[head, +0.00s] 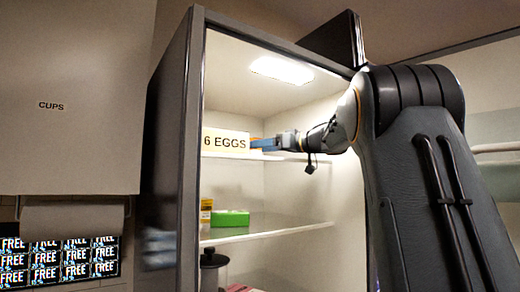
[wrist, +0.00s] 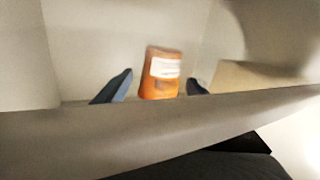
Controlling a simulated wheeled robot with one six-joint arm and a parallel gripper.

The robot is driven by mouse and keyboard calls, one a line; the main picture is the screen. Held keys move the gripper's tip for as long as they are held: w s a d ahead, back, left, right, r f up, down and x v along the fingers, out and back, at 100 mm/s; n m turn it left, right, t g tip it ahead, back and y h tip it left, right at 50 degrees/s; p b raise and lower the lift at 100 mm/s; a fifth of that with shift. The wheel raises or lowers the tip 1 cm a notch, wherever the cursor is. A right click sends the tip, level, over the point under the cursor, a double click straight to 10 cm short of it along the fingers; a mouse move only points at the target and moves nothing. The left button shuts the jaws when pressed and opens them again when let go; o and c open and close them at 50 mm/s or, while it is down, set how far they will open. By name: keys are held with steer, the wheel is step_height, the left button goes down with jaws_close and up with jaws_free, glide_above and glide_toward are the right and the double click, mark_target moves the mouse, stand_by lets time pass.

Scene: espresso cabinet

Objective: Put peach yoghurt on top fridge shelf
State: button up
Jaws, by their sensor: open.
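The peach yoghurt appears to be the orange pot with a white label (wrist: 160,74) in the wrist view, on the top fridge shelf (wrist: 75,125). My gripper (wrist: 157,87) is open, with one dark finger on each side of the pot and visible gaps between. In the head view my gripper (head: 268,143) reaches into the fridge at top shelf height, beside the egg box. Only a sliver of orange shows there behind the fingers. The pot's lower part is partly hidden by the shelf edge in the wrist view.
The box marked "6 EGGS" (head: 226,142) stands on the top shelf, close on the left; its tan side (wrist: 250,75) shows in the wrist view. The lower shelf (head: 265,235) holds a green box (head: 230,218) and a yellow pack (head: 206,208). A dark-lidded jar (head: 212,268) stands below.

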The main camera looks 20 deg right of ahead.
steer(key=b+v, duration=0.2)
steer(key=v, duration=0.5)
steer(key=shift+s+d, duration=0.1)
steer(key=shift+s, duration=0.15)
steer(key=shift+r, duration=0.1)
